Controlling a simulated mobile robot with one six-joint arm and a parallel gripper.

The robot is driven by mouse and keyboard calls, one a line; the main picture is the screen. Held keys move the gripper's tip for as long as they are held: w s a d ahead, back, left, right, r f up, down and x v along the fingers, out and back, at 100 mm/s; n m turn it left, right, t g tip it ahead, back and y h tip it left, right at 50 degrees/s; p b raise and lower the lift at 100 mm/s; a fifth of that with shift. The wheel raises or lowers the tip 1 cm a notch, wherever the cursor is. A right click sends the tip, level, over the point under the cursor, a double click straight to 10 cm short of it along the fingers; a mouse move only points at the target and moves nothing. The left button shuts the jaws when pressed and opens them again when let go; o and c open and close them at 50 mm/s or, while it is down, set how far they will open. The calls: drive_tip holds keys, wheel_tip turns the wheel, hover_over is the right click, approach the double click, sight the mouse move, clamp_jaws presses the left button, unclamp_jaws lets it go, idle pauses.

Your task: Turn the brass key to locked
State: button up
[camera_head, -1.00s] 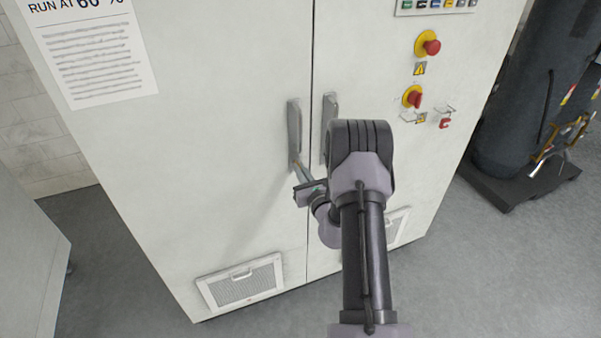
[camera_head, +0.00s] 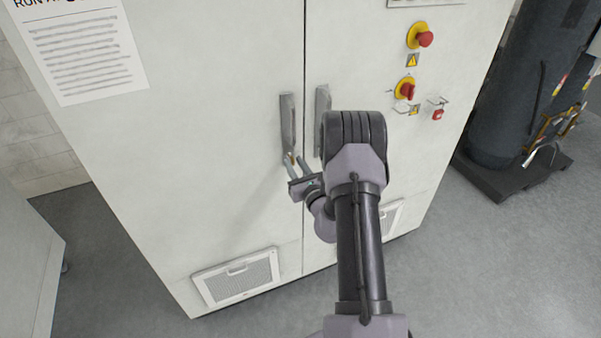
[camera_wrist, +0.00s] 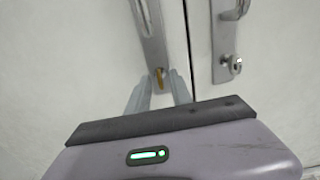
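The brass key (camera_wrist: 158,79) sits at the lower end of the left door's handle plate (camera_wrist: 150,38) in the wrist view. It looks small and upright, but its exact angle is hard to tell. In the head view, a small brass spot shows at the bottom of the left handle plate (camera_head: 288,122). My gripper (camera_wrist: 158,76) is open, with one finger on each side of the key and gaps between. In the head view, my gripper (camera_head: 297,164) is at the plate's lower end. Whether the fingertips touch the door is unclear.
The right door's handle (camera_head: 322,118) stands close beside, with a lock cylinder (camera_wrist: 232,65) below it. Red knobs on yellow plates (camera_head: 419,35) are to the upper right. A dark tank (camera_head: 505,100) stands at the right. A vent (camera_head: 237,278) is low on the left door.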

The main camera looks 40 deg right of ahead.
drive_tip(key=v, duration=1.7)
drive_tip(key=shift+b, duration=0.4)
drive_tip(key=shift+r, duration=0.15)
